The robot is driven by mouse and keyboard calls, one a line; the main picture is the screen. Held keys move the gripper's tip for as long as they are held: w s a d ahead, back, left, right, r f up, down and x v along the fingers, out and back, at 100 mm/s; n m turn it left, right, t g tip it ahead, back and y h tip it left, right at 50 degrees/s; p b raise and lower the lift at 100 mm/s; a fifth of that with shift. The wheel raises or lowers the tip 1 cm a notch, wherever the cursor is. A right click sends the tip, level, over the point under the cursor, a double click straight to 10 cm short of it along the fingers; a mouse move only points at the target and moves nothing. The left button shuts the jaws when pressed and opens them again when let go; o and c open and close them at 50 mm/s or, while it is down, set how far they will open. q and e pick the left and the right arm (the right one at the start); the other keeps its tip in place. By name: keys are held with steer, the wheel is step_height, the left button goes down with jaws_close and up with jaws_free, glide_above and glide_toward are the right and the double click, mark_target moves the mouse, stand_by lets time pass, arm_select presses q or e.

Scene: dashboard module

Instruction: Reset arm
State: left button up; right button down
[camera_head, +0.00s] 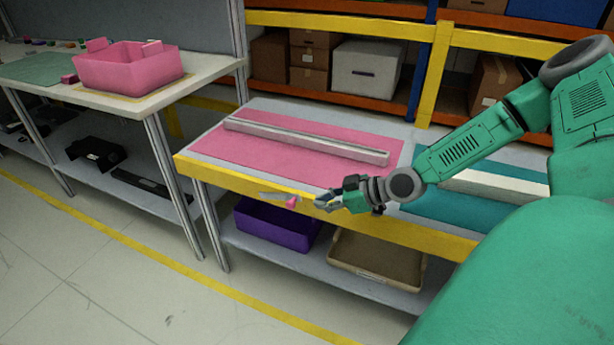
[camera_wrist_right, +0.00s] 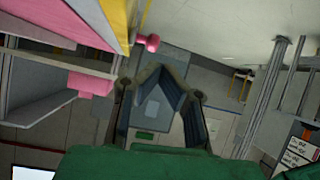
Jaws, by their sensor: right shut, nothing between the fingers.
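My right gripper (camera_head: 326,203) is at the front edge of the yellow-edged workbench (camera_head: 225,177), its fingers pointing left. It is shut and empty; in the right wrist view its fingertips (camera_wrist_right: 161,75) come together with nothing between them. A small pink knob (camera_head: 292,202) on a grey lever-like piece (camera_head: 272,195) shows just left of the fingertips, apart from them. My left gripper is not in view.
A long pinkish bar (camera_head: 300,140) lies on the pink mat (camera_head: 215,146); a white bar (camera_head: 490,185) lies on the teal mat (camera_head: 450,208). A purple bin (camera_head: 270,228) and tan tray (camera_head: 375,262) are on the shelf below. A pink box (camera_head: 130,70) stands on the left table.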

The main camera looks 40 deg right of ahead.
steer(key=shift+s+d+f, duration=0.2)
steer(key=shift+s, duration=0.2)
stand_by(0.3)
